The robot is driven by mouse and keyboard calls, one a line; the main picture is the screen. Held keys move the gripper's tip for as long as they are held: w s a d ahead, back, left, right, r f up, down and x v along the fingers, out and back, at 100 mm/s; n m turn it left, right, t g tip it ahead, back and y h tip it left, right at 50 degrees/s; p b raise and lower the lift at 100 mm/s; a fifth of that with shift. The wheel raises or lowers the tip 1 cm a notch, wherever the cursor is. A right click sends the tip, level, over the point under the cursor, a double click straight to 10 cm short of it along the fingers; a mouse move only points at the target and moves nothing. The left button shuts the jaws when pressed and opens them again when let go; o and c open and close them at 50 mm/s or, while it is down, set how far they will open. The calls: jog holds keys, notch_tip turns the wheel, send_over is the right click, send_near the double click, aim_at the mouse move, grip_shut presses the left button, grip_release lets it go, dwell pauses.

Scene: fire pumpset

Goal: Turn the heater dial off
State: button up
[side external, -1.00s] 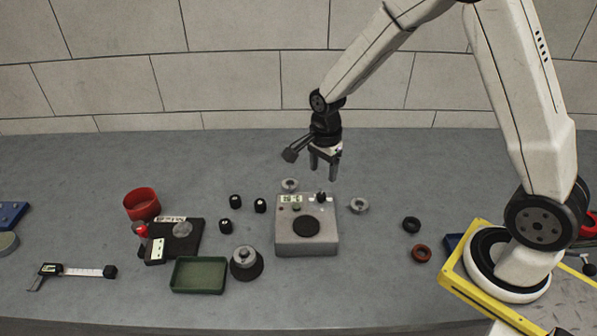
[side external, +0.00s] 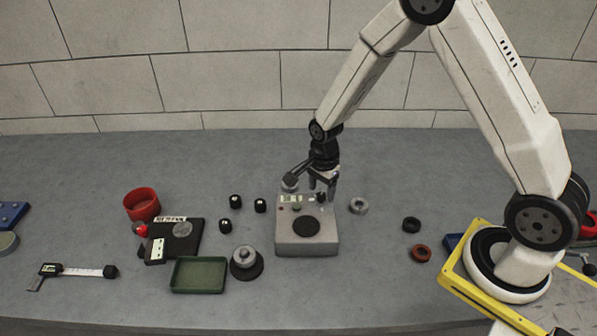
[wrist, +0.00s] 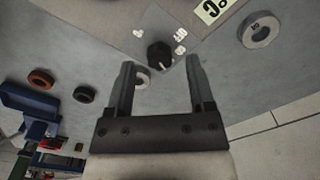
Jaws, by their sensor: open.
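The heater (side external: 306,238) is a grey box with a round dark plate on top, near the middle of the table. Its black dial (wrist: 159,54) sits on the top face, with white markings beside it in the wrist view. In the side view the dial (side external: 321,197) is small, just below my fingers. My gripper (side external: 322,194) is open and empty, pointing down at the heater's back edge. In the wrist view, my gripper (wrist: 160,62) has its two fingers apart, with the dial between the fingertip lines. I cannot tell whether the fingertips reach down around the dial.
Grey rings (side external: 359,206) lie right of and behind the heater. Several black knobs (side external: 260,205) stand to its left. A green tray (side external: 198,276), a grey weight (side external: 245,258) and a red cup (side external: 142,204) are farther left. Dark and rust-coloured rings (side external: 421,254) lie right.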

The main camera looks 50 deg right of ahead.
jog(key=shift+f, duration=0.6)
grip_shut()
